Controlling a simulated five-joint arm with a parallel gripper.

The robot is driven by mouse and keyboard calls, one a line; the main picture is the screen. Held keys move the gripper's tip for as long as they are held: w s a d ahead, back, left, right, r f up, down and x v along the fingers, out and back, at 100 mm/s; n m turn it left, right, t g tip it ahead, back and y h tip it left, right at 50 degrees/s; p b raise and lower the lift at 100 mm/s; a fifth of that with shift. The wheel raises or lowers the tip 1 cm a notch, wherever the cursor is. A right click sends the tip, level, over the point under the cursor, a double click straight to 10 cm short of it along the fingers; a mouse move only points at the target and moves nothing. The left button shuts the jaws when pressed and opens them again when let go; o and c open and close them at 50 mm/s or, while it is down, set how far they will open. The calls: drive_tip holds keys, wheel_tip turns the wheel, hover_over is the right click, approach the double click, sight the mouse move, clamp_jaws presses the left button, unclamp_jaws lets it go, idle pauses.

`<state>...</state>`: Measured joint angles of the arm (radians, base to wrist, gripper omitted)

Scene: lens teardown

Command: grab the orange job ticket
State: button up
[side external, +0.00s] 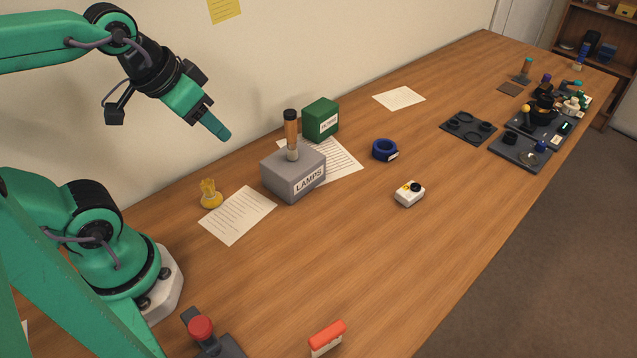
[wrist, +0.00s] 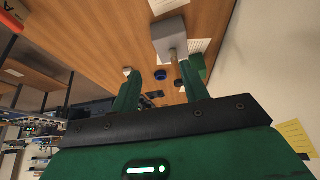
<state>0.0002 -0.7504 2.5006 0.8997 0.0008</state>
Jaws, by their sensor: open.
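I see no flat orange ticket that I can be sure of. An orange-red topped white item (side external: 327,337) stands at the near front of the table in the side view; I cannot tell whether it is the job ticket. My gripper (side external: 217,130) is raised above the back left of the table, near the wall and well away from that item. In the wrist view its two green fingers stand apart with nothing gripped (wrist: 160,72).
A grey LAMPS box (side external: 293,173) with an upright brown-topped tool stands mid-table, a green box (side external: 320,119) behind it. A yellow bag (side external: 209,193), blue tape roll (side external: 384,150), white device (side external: 409,193) and red-knobbed item (side external: 201,329) stand around. The centre right is clear.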

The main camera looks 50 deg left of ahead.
drive_tip(key=shift+c, duration=0.2)
idle(0.3)
drive_tip(key=m+g, duration=0.2)
drive_tip(key=g, duration=0.4)
hover_over(328, 333)
drive_tip(key=f, duration=1.4)
drive_tip(key=shift+w+a+f, duration=0.1)
drive_tip(key=shift+a+f, duration=0.1)
drive_tip(key=shift+d+f, duration=0.15)
drive_tip(key=shift+f, duration=1.3)
drive_tip(key=shift+f, duration=2.6)
